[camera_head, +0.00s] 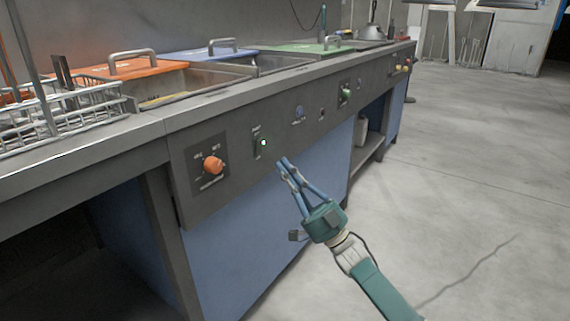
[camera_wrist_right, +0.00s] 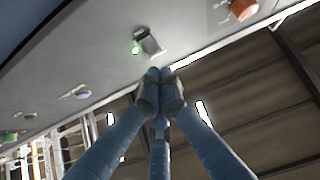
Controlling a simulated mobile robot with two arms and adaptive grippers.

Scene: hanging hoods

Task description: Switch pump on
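The pump switch (camera_head: 256,141) is a small dark upright switch on the grey front panel (camera_head: 230,190). A lit green lamp (camera_head: 263,143) sits beside it. In the right wrist view the switch (camera_wrist_right: 151,43) and the lamp (camera_wrist_right: 136,48) lie just beyond my fingertips. My right gripper (camera_head: 283,164) has its blue fingers drawn together at the tips, with nothing held. It is close in front of the panel, to the right of and slightly below the switch. Whether it touches the panel I cannot tell. The fingertips (camera_wrist_right: 162,76) also show together in the wrist view. My left gripper is not in view.
An orange knob (camera_head: 213,165) is left of the switch; a blue knob (camera_head: 299,112) and a green knob (camera_head: 346,93) are to the right. Above are sinks with orange (camera_head: 140,69) and green lids (camera_head: 301,49) and a wire basket (camera_head: 60,112). The floor at right is clear.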

